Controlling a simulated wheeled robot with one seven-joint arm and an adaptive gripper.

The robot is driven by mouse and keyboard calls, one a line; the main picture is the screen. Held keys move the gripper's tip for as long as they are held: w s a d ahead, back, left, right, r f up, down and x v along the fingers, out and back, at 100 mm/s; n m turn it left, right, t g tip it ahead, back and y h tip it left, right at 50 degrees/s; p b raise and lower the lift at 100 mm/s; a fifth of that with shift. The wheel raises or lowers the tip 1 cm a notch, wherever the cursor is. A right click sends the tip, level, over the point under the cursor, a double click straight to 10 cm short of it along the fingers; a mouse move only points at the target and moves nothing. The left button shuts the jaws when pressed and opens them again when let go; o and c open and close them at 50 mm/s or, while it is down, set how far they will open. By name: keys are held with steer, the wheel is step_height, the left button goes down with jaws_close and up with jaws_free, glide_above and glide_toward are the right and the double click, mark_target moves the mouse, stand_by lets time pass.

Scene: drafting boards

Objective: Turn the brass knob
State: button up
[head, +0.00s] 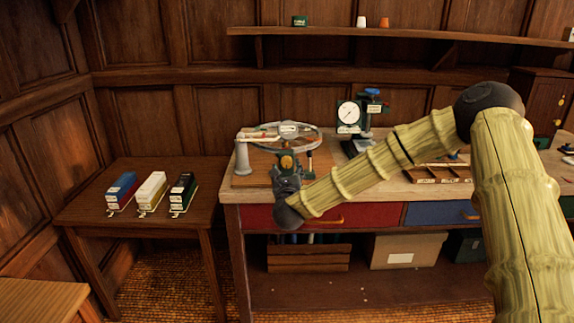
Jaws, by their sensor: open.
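A round brass-coloured knob (287,162) shows at the front of a wheel-like device (312,134) on the workbench. The device has a metal ring and a grey post, and it stands on a wooden board (243,181). My gripper (286,172) is open, just in front of and below the knob in the picture. It hides the knob's lower part. I cannot tell whether the fingers touch the knob or are around it.
A dial gauge stand (349,117) is behind my forearm. A divided wooden tray (441,174) lies on the right of the bench (382,185). A cabinet (540,95) stands at far right.

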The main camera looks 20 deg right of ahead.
mark_target(287, 165)
steer(key=shift+x, duration=1.95)
steer(key=c, duration=1)
